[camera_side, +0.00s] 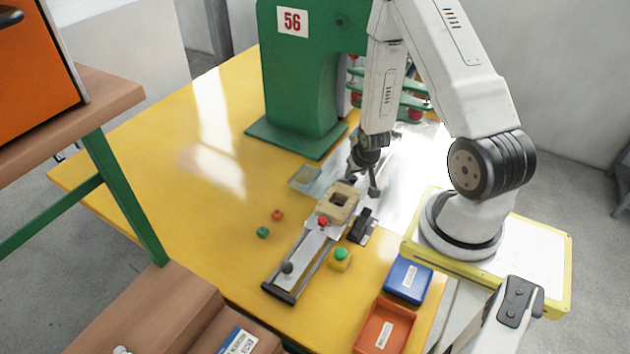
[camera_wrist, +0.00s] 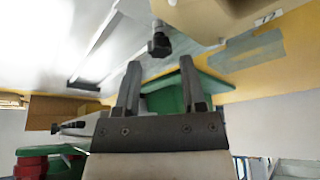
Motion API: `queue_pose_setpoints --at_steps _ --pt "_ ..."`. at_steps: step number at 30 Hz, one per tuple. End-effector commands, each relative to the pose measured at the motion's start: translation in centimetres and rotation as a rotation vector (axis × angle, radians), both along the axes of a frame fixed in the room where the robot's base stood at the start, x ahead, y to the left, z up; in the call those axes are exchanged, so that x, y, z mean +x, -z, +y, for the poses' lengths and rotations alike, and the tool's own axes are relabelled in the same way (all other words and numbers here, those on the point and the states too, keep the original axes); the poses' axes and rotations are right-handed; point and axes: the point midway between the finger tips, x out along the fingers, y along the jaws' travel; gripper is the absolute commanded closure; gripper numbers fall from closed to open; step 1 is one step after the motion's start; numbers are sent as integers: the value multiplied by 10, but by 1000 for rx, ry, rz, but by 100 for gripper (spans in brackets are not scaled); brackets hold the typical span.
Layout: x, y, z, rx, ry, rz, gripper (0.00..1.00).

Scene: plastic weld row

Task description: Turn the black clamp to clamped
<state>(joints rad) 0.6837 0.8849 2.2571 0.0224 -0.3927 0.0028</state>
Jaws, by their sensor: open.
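The black clamp (camera_side: 362,226) stands beside the slide fixture, on its right in the side view. Its exact handle angle is too small to tell. My gripper (camera_side: 364,188) points down just behind the tan block (camera_side: 338,203), above and behind the clamp in that view. In the wrist view my gripper (camera_wrist: 160,66) has its two fingers apart with nothing between them. A dark rounded knob (camera_wrist: 159,45) shows just beyond the fingertips, apart from them; I cannot tell whether it is part of the clamp.
The slide rail (camera_side: 290,262) runs forward with a red knob (camera_side: 323,222) near the block. A green button on a yellow box (camera_side: 340,258), a blue bin (camera_side: 408,281) and an orange bin (camera_side: 384,327) stand in front. The green press (camera_side: 300,100) rises behind. The table's left is mostly clear.

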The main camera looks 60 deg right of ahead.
Motion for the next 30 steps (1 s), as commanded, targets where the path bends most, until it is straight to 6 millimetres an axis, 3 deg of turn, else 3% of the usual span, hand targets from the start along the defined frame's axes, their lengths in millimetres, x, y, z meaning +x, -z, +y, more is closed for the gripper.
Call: queue_pose_setpoints --at_steps 9,20,23,25,26,30 --pt "6 18 -5 0 0 0 48" --pt "6 20 -5 -1 0 -1 48" --pt "6 20 -5 -1 0 -1 73" --pt "6 20 -5 0 0 -1 95" --pt "6 20 -5 1 0 -1 100" --pt "6 20 -5 0 -1 0 100"
